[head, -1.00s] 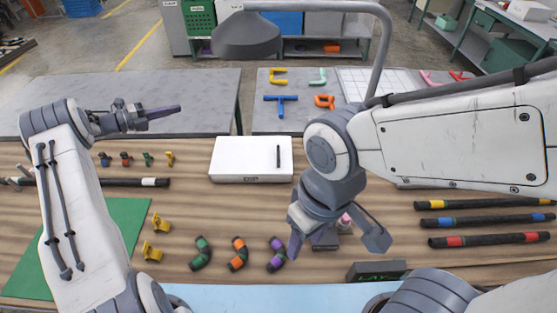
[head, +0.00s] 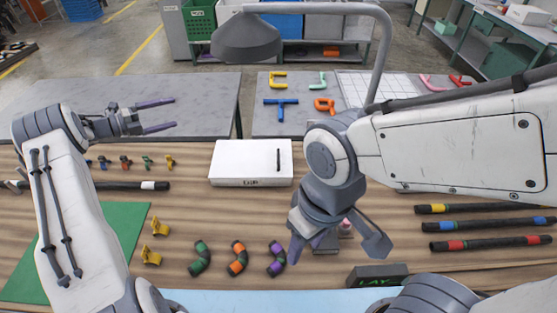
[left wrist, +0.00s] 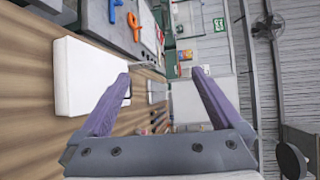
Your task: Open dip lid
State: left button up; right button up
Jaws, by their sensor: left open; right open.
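The closed white box marked DIP (head: 235,165) sits on the wooden table, with a flat lid and a thin black handle (head: 278,159) on top. In the left wrist view the white box (left wrist: 80,75) shows at the left, partly behind one finger. My left gripper (head: 174,114) is open and empty, held up to the left of the box and apart from it. Its two purple fingers (left wrist: 162,75) are spread in the wrist view. My right gripper (head: 335,250) is open and points down, right of and nearer than the box, above a small grey block with a pink-topped item.
Short coloured hose pieces (head: 238,257) lie in front of the box. Black hoses with coloured bands (head: 490,224) lie at the right. A dark labelled box (head: 378,275) stands at the front edge. A large grey lamp (head: 247,40) hangs over the back.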

pick_arm(q)
jog(key=b+v, duration=0.1)
jog(key=v, duration=0.4)
jog(key=shift+s+a+b, duration=0.2)
jog(key=shift+a+b, duration=0.05)
jog(key=shift+b, duration=0.05)
dwell(0.4)
